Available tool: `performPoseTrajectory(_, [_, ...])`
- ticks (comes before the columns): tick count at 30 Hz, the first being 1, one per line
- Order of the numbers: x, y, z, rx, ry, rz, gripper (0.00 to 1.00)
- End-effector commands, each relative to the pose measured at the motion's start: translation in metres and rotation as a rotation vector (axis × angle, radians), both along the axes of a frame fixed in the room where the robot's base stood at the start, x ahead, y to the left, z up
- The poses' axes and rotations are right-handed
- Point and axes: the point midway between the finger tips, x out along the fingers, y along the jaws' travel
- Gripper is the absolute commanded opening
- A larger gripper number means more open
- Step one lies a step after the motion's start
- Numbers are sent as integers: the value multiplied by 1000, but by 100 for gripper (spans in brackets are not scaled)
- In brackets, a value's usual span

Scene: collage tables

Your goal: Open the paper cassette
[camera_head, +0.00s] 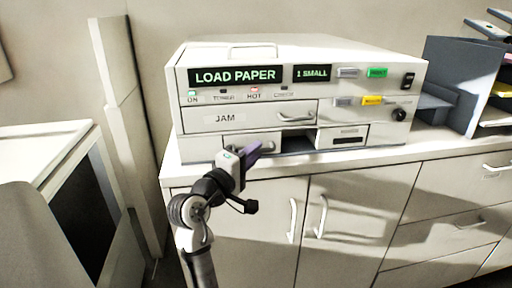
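A white copier (300,60) stands on the counter; its green display reads "LOAD PAPER" and a smaller one reads "1 SMALL". Its bottom row has a pale front panel (200,147) at left, a dark opening (298,143) in the middle and a slotted panel (349,138) at right. The left panel looks like the paper cassette front, but no label shows. My gripper (256,151), with purple fingers, is in front of that panel's right part, by a small handle. The gripper hides part of the panel. Contact and finger gap are unclear.
A drawer marked "JAM" (235,117) sits just above, with its own handle. White cabinet doors (346,215) with upright handles are below the counter. A dark paper rack (449,85) stands at right. A white machine (50,150) with a dark opening is at left.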

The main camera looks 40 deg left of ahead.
Motion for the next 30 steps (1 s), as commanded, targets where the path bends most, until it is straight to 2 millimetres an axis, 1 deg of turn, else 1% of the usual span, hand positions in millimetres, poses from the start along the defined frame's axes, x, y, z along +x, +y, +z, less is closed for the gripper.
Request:
performPoseTrajectory(1, [5, 0, 2, -1, -1, -1, 19])
performPoseTrajectory(5, [13, 1, 2, 0, 0, -1, 19])
performPoseTrajectory(13, [14, 1, 1, 1, 0, 0, 19])
performPoseTrajectory(14, [14, 1, 2, 1, 0, 0, 18])
performPoseTrajectory(18, [14, 1, 2, 0, 0, 0, 0])
performPoseTrajectory(30, [13, 0, 1, 0, 0, 1, 0])
